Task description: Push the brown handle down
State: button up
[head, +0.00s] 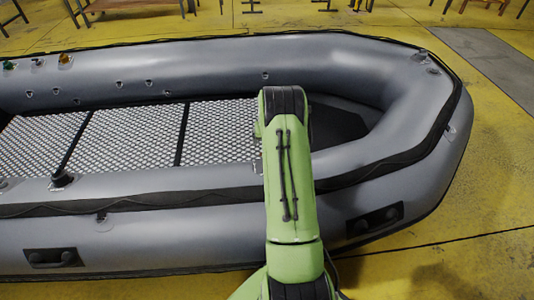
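A grey inflatable boat (190,65) fills most of the head view. No handle that is clearly brown shows. A small orange-brown fitting (65,60) sits on the far tube at the upper left, too small to tell what it is. Two dark handles are on the near side of the boat, one at the lower left (52,258) and one right of my arm (375,220). My green arm rises in front of the boat and hides part of it. My gripper is not in view.
The boat's floor has patterned metal panels (130,133). A green fitting (8,65) sits on the far tube, and a dark fitting (62,178) on the near tube. Yellow floor (490,220) is clear at the right. Furniture legs stand along the back.

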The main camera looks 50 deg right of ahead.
jog(key=b+x, duration=0.5)
jog(key=x, duration=1)
jog(key=shift+s, duration=0.1)
jog(key=shift+a, duration=0.1)
jog(key=c, duration=1.5)
jog(key=shift+s+a+f, duration=0.1)
jog(key=shift+f, duration=0.65)
jog(key=shift+s+a+f, duration=0.1)
jog(key=shift+s+f, duration=0.05)
jog(key=shift+f, duration=0.6)
jog(key=o, duration=1.5)
jog(key=shift+r, duration=0.3)
jog(key=p+v, duration=0.6)
jog(key=v, duration=0.9)
